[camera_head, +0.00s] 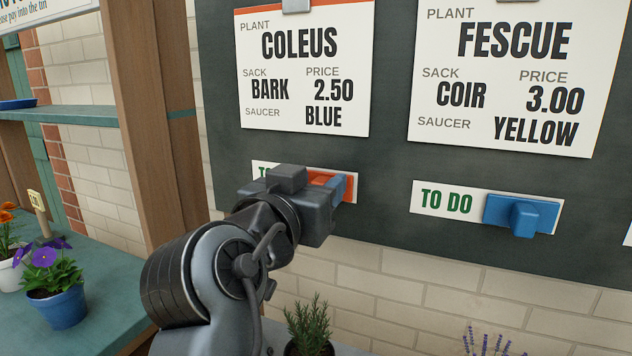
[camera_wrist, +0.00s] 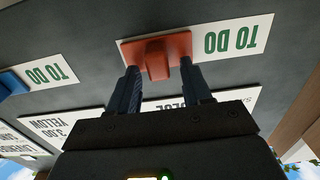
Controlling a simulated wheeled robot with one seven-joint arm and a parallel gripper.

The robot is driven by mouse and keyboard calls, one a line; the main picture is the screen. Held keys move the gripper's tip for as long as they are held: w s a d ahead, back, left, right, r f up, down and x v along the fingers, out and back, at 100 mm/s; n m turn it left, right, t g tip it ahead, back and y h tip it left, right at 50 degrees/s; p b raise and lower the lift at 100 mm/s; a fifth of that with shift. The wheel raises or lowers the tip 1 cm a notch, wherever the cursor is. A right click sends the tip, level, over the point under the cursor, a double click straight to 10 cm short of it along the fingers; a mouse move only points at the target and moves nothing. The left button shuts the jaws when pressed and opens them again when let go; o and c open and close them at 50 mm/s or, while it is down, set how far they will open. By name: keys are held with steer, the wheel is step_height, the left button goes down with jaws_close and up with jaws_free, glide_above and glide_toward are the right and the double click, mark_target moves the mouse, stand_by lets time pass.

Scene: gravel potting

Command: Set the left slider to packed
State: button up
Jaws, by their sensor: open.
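The left slider, orange-red with a raised knob (camera_wrist: 157,60), sits at the right end of its strip (camera_head: 354,187) under the Coleus card. In the head view the slider (camera_head: 320,178) is partly hidden by my gripper (camera_head: 336,188). The wrist view shows it upside down, with the green words TO DO (camera_wrist: 231,38) uncovered beside it. My gripper (camera_wrist: 160,68) is open at the slider, one finger on each side of the knob. I cannot tell whether the fingers touch it.
A blue slider (camera_head: 522,215) on a TO DO strip (camera_head: 446,201) is to the right, under the Fescue card (camera_head: 510,70). The Coleus card (camera_head: 305,70) hangs above my gripper. A wooden post (camera_head: 160,110) stands left of the dark board. Potted plants stand below.

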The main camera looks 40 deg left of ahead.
jaws_close()
stand_by(0.5)
